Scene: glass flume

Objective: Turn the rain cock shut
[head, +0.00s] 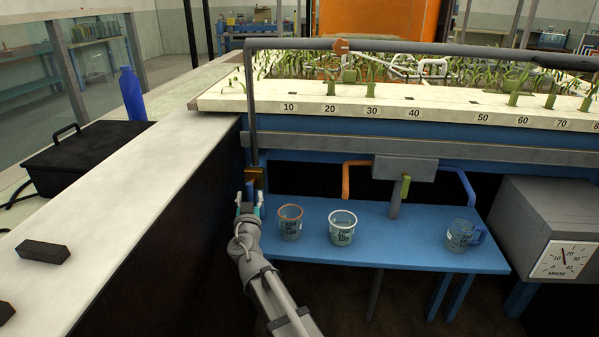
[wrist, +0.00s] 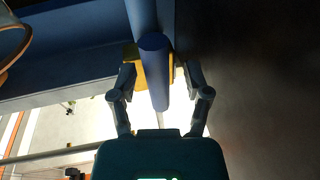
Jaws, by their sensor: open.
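The rain cock (head: 257,177) is a small brass body at the lower end of the grey vertical pipe, by the left corner of the blue flume frame. Its blue lever (wrist: 155,72) points toward the wrist camera, with yellow brass (wrist: 133,56) showing behind it. My gripper (head: 249,203) is at the cock, and its teal-tipped fingers partly hide the lever in the head view. In the wrist view my gripper (wrist: 161,78) is open, with one finger on each side of the lever. A gap shows on both sides, so the fingers appear not to touch it.
A white-topped wall (head: 150,190) runs close on the left. A blue bench (head: 390,255) right of my arm carries an orange-rimmed cup (head: 290,228), a white cup (head: 342,232) and a blue-handled jug (head: 460,236). A green lever (head: 405,187) hangs under a grey box.

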